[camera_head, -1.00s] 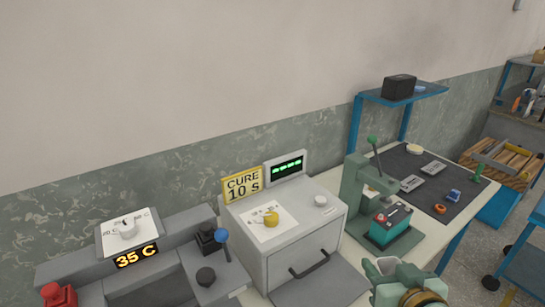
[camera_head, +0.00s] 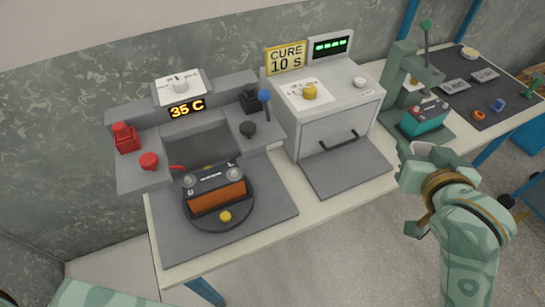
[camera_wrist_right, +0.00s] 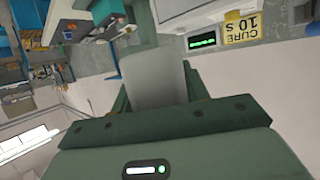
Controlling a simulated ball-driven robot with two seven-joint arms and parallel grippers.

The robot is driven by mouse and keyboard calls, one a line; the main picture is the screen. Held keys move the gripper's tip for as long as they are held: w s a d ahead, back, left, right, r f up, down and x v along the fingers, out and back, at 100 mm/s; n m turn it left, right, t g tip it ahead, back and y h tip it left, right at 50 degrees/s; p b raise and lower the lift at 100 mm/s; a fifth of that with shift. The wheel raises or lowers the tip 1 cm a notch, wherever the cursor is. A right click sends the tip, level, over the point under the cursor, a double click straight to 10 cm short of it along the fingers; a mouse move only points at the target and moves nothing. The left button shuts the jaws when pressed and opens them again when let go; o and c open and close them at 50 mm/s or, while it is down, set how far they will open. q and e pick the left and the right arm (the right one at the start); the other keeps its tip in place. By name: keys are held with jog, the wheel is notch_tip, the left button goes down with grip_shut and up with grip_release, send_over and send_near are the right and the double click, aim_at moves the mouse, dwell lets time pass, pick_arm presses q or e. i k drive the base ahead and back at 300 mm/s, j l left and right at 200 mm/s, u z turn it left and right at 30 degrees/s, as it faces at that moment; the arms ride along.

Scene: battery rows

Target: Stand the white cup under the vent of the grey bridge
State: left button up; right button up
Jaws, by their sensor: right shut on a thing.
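My right gripper (camera_head: 418,168) is shut on the white cup (camera_wrist_right: 156,78). The cup fills the space between the fingers in the right wrist view. In the head view only a pale part of it (camera_head: 436,151) shows, held in the air to the right of the cure oven. The grey bridge (camera_head: 232,93) stands at the left with a 35 C display. Under its front a battery with an orange face (camera_head: 216,197) sits on a dark round plate (camera_head: 244,215). I cannot make out the vent clearly. My left gripper is not in view.
A green press (camera_head: 402,65) with a teal battery (camera_head: 424,117) stands behind the gripper. Knobs and a blue-tipped lever (camera_head: 264,95) stick up from the bridge.

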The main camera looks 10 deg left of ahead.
aim_at(264, 95)
jog(key=k+u, duration=0.15)
jog(key=u, duration=0.25)
jog(key=k+u, duration=0.15)
jog(key=u, duration=0.25)
jog(key=k+j+u, duration=0.1)
jog(key=u, duration=0.3)
jog(key=l+u, duration=0.25)
jog(key=l, duration=0.15)
jog(key=k+l+u, duration=0.15)
jog(key=l+u, duration=0.15)
jog(key=k+l+u, duration=0.25)
jog(key=l, duration=0.2)
jog(key=k+l+u, duration=0.1)
jog(key=l+u, duration=0.15)
jog(key=l, duration=0.85)
